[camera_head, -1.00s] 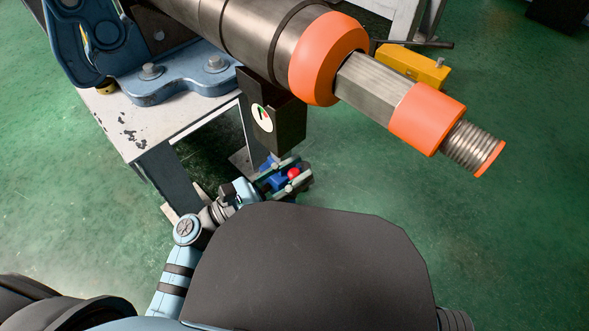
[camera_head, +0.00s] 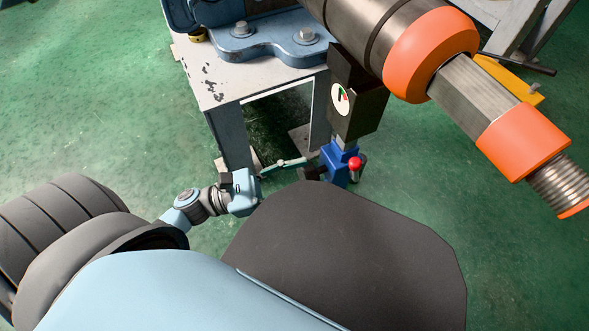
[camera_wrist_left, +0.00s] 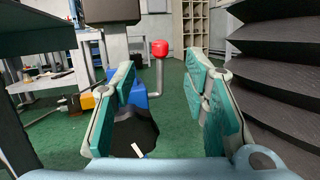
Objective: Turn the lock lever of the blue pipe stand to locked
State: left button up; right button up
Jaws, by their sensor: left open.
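The blue pipe stand (camera_head: 334,172) stands under a dark post with a round gauge. Its lever ends in a red ball (camera_head: 355,163). In the left wrist view the red ball (camera_wrist_left: 159,47) tops an upright grey rod, and the stand's blue body (camera_wrist_left: 139,97) is partly hidden by the left finger. A black knob (camera_wrist_left: 134,132) shows low between the fingers. My left gripper (camera_head: 284,172) is open and empty, just left of the stand; one finger shows clearly, the other is mostly hidden. In the wrist view its teal fingers (camera_wrist_left: 166,88) are spread apart. My right gripper is out of view.
A large steel pipe (camera_head: 395,25) with orange collars (camera_head: 431,55) runs overhead to the right. A pale worktable (camera_head: 222,80) with a blue bracket (camera_head: 270,42) stands behind. A yellow block (camera_head: 505,75) lies at upper right. Green floor is open at left and right.

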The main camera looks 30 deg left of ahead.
pick_arm(q)
jog(key=shift+s+a, duration=0.2)
jog(key=shift+a, duration=0.1)
